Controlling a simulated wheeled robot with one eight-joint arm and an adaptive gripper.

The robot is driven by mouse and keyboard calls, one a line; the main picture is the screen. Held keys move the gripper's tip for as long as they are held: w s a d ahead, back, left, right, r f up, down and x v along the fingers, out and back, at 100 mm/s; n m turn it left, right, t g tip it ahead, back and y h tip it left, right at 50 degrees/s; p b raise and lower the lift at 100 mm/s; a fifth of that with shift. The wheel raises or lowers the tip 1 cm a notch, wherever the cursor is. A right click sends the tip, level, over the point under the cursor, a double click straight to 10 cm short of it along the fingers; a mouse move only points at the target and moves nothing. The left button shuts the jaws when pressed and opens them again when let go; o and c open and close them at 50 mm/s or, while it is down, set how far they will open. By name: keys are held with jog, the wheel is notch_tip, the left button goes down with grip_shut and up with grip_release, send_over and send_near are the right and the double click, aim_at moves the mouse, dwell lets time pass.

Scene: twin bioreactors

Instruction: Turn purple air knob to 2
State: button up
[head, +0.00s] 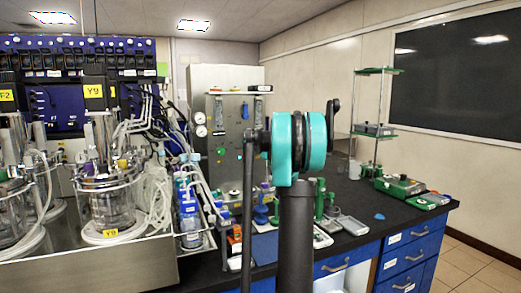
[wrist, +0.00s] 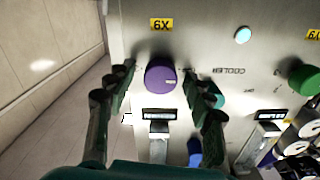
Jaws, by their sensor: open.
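In the wrist view the purple knob (wrist: 160,75) sits on a light metal panel (wrist: 205,30). It has a pale mark on its face towards the lower right. My gripper (wrist: 159,70) is open, with one dark green finger to the left of the knob and one to the right. A narrow gap shows on each side, and I cannot tell whether either finger touches it. The numbers around the knob are hidden or too small to read. In the head view my arm stands in front of the bench, and I cannot make out the gripper or the purple knob.
In the wrist view a green knob (wrist: 303,78) is at the right, a pale blue button (wrist: 243,35) at the upper right, and upside-down COOLER lettering beside the knob. Flowmeter-like fittings (wrist: 158,130) lie below. The head view shows glass vessels (head: 108,205) and a black bench (head: 385,215).

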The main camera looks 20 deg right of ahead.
jog(key=c, duration=1.2)
jog(key=shift+o, duration=0.2)
jog(key=shift+m, duration=0.3)
jog(key=shift+d+f+m, duration=0.1)
jog(key=shift+m, duration=5.65)
jog(key=shift+f+m, duration=0.1)
jog(key=shift+m, duration=5.65)
jog(key=o, duration=1.2)
jog(key=shift+c, duration=0.2)
